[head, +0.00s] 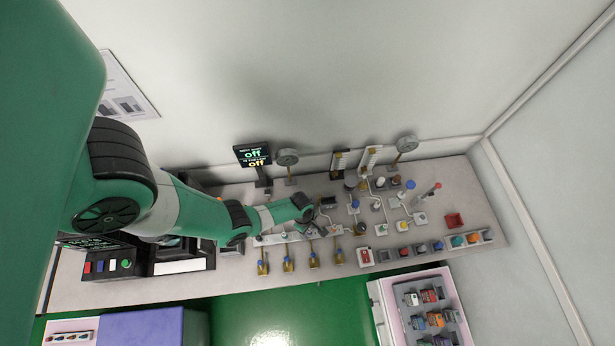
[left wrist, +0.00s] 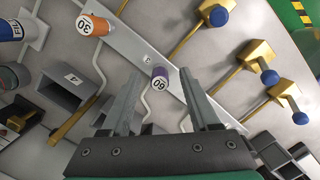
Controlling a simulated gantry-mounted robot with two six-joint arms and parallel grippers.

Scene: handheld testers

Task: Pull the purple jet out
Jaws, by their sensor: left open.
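The purple jet (left wrist: 160,82) shows in the left wrist view as a small cylinder with a white end marked 60. It sits at the edge of a pale metal bar (left wrist: 135,45). My left gripper (left wrist: 159,74) is open, with one finger on either side of the purple jet in that picture. Gaps show between the jet and both fingers; I cannot tell the depth between them. In the head view the left gripper (head: 318,229) is over the middle of the bench, and the jet is too small to make out. My right gripper is in neither view.
An orange jet (left wrist: 93,25) marked 30 is at the bar's upper left. Brass valves with blue knobs (left wrist: 268,77) stand to the right. A grey block (left wrist: 68,88) marked 4 lies left of my fingers. Gauges (head: 287,158) and tubing stand behind on the bench (head: 480,205).

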